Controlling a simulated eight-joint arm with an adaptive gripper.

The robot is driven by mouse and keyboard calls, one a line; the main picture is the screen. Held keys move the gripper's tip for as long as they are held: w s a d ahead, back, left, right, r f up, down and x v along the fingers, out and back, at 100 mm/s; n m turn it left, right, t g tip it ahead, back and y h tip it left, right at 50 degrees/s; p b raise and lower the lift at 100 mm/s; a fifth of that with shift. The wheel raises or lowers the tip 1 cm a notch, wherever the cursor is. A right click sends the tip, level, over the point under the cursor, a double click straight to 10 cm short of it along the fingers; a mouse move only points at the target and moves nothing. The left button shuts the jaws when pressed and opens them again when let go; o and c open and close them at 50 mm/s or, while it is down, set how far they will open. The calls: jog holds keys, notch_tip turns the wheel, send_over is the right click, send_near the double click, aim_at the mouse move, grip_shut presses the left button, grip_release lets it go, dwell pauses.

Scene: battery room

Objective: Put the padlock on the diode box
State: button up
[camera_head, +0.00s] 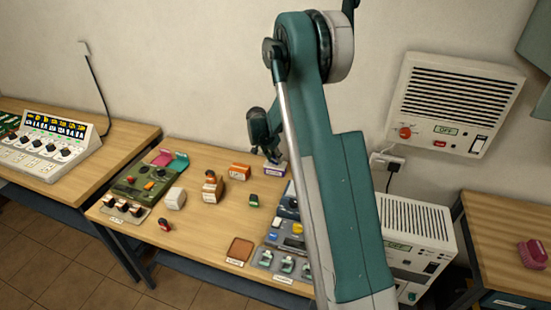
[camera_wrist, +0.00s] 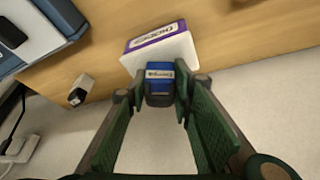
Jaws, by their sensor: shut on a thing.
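My gripper (camera_wrist: 160,88) is shut on a small blue block with a white label and a dark lower part, which I take as the padlock (camera_wrist: 159,72). The label is too small to read. The diode box (camera_wrist: 160,47), white with a purple-edged label, stands on the table just beyond the fingertips. The padlock overlaps the box's near edge in the wrist view; I cannot tell whether they touch. In the head view my gripper (camera_head: 268,150) is right above the diode box (camera_head: 273,170) at the table's back edge, and the padlock is not clear there.
An orange-labelled box (camera_head: 239,172) and a small green block (camera_head: 253,200) stand left of and in front of the diode box. A control panel (camera_head: 268,257) lies at the table's right. A small pale block (camera_wrist: 80,90) sits near the back edge.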

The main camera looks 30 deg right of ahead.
jog(key=o, duration=1)
jog(key=shift+c, duration=0.2)
jog(key=shift+r, duration=0.2)
jog(key=v, duration=1.2)
jog(key=shift+p, duration=0.45)
